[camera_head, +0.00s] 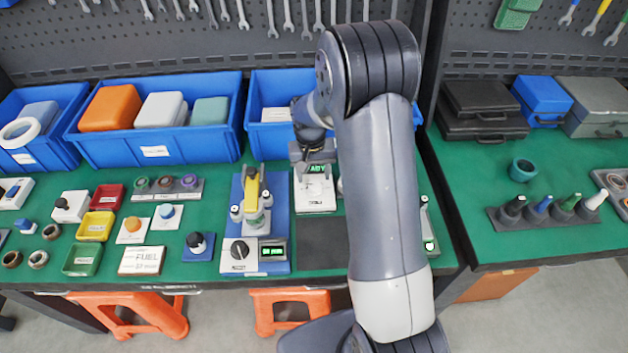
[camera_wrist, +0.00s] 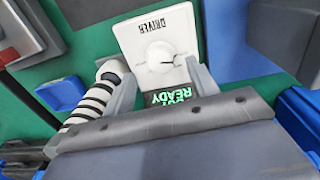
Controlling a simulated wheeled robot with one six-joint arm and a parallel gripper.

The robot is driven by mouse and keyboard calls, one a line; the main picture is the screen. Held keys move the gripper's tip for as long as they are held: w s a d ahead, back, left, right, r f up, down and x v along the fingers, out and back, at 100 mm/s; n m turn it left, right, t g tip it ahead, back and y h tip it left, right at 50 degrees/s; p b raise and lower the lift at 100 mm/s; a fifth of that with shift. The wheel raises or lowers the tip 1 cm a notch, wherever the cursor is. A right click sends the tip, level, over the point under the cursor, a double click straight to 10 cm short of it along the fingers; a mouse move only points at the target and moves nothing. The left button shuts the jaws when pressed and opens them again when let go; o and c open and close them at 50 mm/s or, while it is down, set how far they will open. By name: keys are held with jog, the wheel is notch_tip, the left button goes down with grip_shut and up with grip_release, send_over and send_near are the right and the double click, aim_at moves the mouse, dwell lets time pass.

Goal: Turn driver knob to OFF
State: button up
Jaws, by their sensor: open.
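The driver unit (camera_head: 316,201) is a white box on the green bench with a lit green display. In the wrist view the unit (camera_wrist: 142,34) appears upside down, with "DRIVER" printed on it and green text including "READY". Its white round driver knob (camera_wrist: 158,53) has a short dark mark on its face. No contact is clear. In the head view my gripper (camera_head: 313,158) is over the unit's back and hides part of it.
A blue-based test stand (camera_head: 234,221) with a yellow lever stands close on the left. A striped black-and-white cylinder (camera_wrist: 92,102) lies beside my left finger in the wrist view. Blue bins (camera_head: 152,148) line the back. A dark mat (camera_head: 322,243) lies in front of the unit.

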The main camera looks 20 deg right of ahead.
aim_at(313, 185)
jog(key=shift+d+f, duration=0.1)
jog(key=shift+f, duration=2)
jog(key=c, duration=1)
jog(key=shift+o, duration=0.2)
jog(key=m+b, duration=0.2)
jog(key=shift+f+m, duration=0.1)
jog(key=shift+m, duration=0.3)
jog(key=m+b, duration=0.2)
jog(key=m, duration=0.2)
jog(key=shift+m, duration=0.4)
